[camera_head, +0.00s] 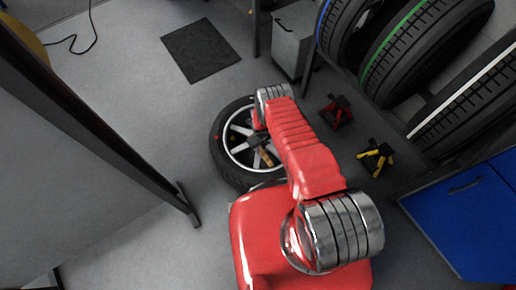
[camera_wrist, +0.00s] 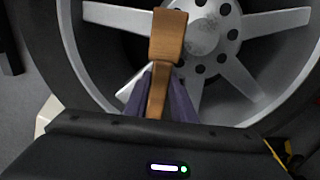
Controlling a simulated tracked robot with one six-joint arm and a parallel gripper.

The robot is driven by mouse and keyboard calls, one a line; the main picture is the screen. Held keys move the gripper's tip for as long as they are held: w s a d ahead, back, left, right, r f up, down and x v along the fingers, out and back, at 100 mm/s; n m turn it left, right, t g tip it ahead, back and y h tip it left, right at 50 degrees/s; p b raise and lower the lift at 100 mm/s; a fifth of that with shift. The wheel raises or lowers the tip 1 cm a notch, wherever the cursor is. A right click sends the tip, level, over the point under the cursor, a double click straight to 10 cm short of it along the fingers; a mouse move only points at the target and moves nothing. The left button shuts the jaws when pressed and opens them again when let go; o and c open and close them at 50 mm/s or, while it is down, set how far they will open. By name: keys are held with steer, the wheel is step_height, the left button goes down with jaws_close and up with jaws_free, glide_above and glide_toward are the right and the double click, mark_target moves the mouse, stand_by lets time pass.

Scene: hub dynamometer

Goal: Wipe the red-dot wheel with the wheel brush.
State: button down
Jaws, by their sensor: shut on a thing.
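The wheel (camera_head: 222,160) lies flat on the floor, a black tyre around a silver spoked rim, with a small red dot on its left side in the head view. In the wrist view its rim and spokes (camera_wrist: 110,16) fill most of the picture. My gripper (camera_wrist: 160,88) is shut on the wooden handle of the wheel brush (camera_wrist: 167,36). The brush also shows in the head view (camera_head: 266,156), over the rim near the hub. I cannot tell whether it touches the wheel. The bristles are not clearly visible.
A red stand (camera_head: 337,112) and a yellow stand (camera_head: 376,157) are on the floor to the right. Tyres (camera_head: 425,50) stand on a rack at upper right, above a blue cabinet (camera_head: 465,215). A dark mat (camera_head: 200,51) lies behind. A dark post (camera_head: 100,115) crosses the left side.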

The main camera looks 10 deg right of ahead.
steer(key=shift+s+d+f, duration=0.1)
steer(key=shift+s+f, duration=0.2)
steer(key=shift+s, duration=0.5)
steer(key=shift+d, duration=0.15)
steer(key=shift+w+d, duration=0.2)
steer(key=shift+d, duration=0.6)
steer(key=shift+w+d, duration=0.15)
steer(key=shift+d, duration=0.6)
steer(key=shift+w+d, duration=0.1)
steer(key=shift+d, duration=0.05)
steer(key=shift+w+d, duration=0.1)
steer(key=shift+w+d, duration=0.3)
steer(key=shift+d, duration=0.6)
steer(key=shift+w+d, duration=0.3)
steer(key=shift+d, duration=0.55)
steer(key=shift+w+r, duration=0.1)
steer(key=shift+r, duration=0.5)
steer(key=shift+a+r, duration=0.1)
steer(key=shift+r, duration=2.35)
